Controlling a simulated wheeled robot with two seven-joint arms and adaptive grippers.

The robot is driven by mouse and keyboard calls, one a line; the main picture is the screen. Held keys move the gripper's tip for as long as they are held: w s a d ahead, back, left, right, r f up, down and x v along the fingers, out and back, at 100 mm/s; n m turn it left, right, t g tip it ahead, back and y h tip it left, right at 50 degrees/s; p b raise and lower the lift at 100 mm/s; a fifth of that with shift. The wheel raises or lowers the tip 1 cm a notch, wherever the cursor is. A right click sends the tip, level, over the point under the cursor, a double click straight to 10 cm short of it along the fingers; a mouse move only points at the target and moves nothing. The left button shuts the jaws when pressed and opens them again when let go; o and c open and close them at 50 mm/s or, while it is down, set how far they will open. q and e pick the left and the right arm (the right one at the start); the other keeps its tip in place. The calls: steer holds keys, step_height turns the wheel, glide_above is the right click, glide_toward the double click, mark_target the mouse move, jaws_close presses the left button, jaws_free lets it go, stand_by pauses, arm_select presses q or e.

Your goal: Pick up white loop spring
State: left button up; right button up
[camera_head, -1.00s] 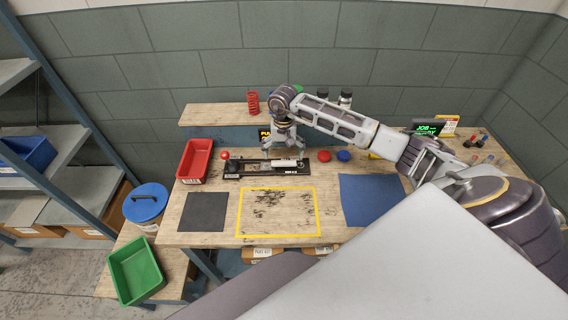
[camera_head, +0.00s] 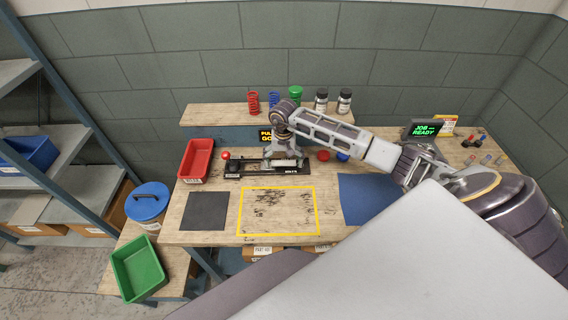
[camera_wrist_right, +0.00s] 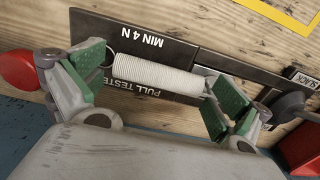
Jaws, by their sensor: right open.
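The white loop spring (camera_wrist_right: 155,76) lies on the black pull tester (camera_wrist_right: 148,40), which shows along the table's back in the camera_head view (camera_head: 240,173). It has a close-wound white coil with a wire loop at its left end; the right end is partly obscured by the finger. My right gripper (camera_wrist_right: 162,80) is open, its green pads just beyond the two ends of the spring. In the camera_head view the right gripper (camera_head: 283,160) points down over the tester. My left gripper is not in view.
A red knob (camera_wrist_right: 17,69) and a dark lever part (camera_wrist_right: 288,105) lie close beside the fingers. A red bin (camera_head: 196,160), dark mat (camera_head: 205,210), yellow-framed area (camera_head: 278,234) and blue mat (camera_head: 369,200) share the table. A shelf (camera_head: 220,116) with springs and jars stands behind.

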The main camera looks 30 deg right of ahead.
mark_target(283, 161)
steer(key=c, duration=1)
steer(key=shift+r, duration=0.15)
steer(key=shift+r+b, duration=1.05)
steer(key=shift+r, duration=3.85)
